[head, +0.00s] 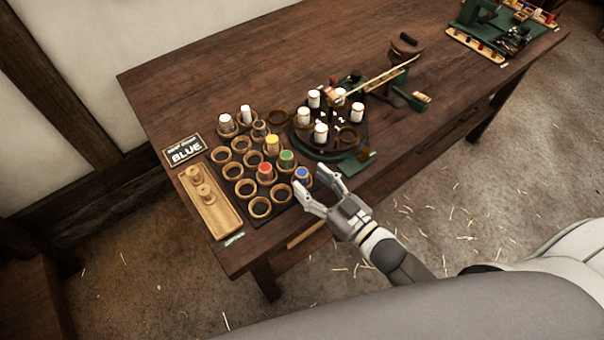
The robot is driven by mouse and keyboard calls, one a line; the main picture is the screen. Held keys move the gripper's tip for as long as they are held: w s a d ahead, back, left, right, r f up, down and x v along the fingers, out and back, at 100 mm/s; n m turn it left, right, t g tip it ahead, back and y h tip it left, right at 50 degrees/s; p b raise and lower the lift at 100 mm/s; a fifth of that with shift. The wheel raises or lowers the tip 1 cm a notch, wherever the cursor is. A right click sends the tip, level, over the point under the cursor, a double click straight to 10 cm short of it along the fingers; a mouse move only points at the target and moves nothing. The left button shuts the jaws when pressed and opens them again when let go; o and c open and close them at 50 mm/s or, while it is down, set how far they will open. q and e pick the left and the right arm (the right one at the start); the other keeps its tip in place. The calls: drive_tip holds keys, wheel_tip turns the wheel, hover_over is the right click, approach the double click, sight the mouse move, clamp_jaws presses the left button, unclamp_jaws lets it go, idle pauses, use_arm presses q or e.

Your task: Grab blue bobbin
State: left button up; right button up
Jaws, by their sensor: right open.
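The blue bobbin (302,173) stands in a wooden ring holder at the near right corner of the bobbin rack, on the dark wooden table. My right gripper (313,184) is open, with one finger to the left and one to the right of the blue bobbin's near side. The picture does not show whether the fingers touch it. A sign (185,151) reading "BLUE" stands at the left of the rack. My left gripper is not in view.
Green (287,157), red (265,168) and yellow (272,142) bobbins stand close by in the rack, among empty rings. A green winding machine (352,160) with several white bobbins stands behind right. A wooden tray (216,214) lies at left. The table's middle back is clear.

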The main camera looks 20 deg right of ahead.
sight(302, 177)
drive_tip(key=shift+x, duration=1.45)
drive_tip(key=c, duration=1)
drive_tip(key=shift+r, duration=0.1)
